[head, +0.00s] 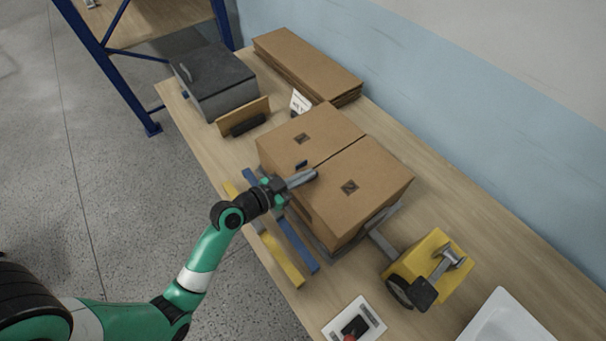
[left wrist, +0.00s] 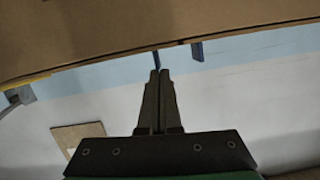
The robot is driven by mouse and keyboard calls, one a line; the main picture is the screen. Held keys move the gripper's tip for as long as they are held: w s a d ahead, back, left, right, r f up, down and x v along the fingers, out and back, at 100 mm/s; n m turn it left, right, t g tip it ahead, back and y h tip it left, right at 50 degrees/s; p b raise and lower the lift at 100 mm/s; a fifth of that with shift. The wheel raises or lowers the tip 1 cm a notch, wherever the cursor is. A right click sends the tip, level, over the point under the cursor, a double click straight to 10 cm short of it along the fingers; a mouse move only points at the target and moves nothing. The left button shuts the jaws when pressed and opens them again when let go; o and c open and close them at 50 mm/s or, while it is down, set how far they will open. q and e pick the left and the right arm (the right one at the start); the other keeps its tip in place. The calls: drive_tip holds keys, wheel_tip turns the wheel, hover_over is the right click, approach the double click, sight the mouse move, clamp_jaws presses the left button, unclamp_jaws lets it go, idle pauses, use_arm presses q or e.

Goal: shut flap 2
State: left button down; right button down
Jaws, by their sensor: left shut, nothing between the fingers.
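A brown cardboard box (head: 325,220) stands on the table. Its top shows two flaps, a far-left flap (head: 318,124) and a near-right flap (head: 372,172), each with a small dark printed mark. Both look down, with a thin dark seam between them; I cannot tell which is flap 2. My left gripper (head: 312,175) is shut and empty at the box's left edge near the seam. In the left wrist view, its fingers (left wrist: 158,78) are together just below a cardboard edge (left wrist: 100,45). Contact is unclear. My right gripper is not in view.
Blue and yellow bars (head: 280,250) lie left of the box. A yellow device (head: 440,258) stands to its right, near a white panel (head: 352,318). A grey case (head: 215,85) and stacked flat cardboard (head: 305,62) lie behind. A wall (head: 450,105) bounds the table.

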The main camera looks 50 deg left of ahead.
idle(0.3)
use_arm(q)
wheel_tip(320, 180, up, 5)
drive_tip(key=p, duration=0.4)
drive_tip(key=shift+s+a+f+b, duration=0.1)
drive_tip(key=shift+s+b, duration=0.1)
drive_tip(key=shift+s, duration=0.35)
drive_tip(key=shift+s+f+b, duration=0.1)
drive_tip(key=shift+s+b, duration=0.05)
drive_tip(key=shift+s, duration=0.4)
drive_tip(key=v, duration=0.7)
drive_tip(key=shift+s+b, duration=0.3)
drive_tip(key=shift+s, duration=0.1)
